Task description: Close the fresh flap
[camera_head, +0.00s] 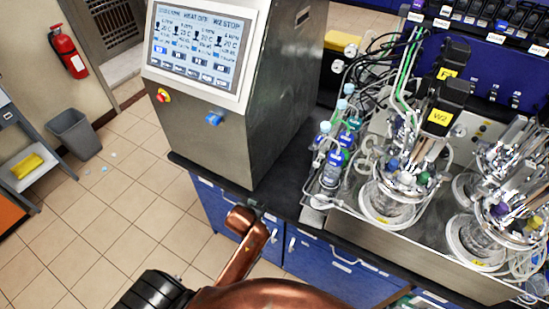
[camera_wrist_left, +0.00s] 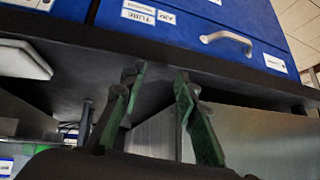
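I cannot pick out the fresh flap for certain in either view. Blue cabinet fronts (camera_head: 335,262) with small white labels run below the dark counter in the head view. In the left wrist view a blue front (camera_wrist_left: 190,30) with labels and a pale handle (camera_wrist_left: 228,41) fills the top. My left gripper (camera_wrist_left: 158,82) shows there with two green-padded fingers apart and nothing between them. Its tips lie over a dark surface below the blue front; whether they touch it I cannot tell. The fingers cannot be made out in the head view. My right gripper is in neither view.
The control console (camera_head: 245,85) stands on the counter's left end. Bottles (camera_head: 333,155) and glass bioreactor vessels (camera_head: 395,200) crowd its right.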

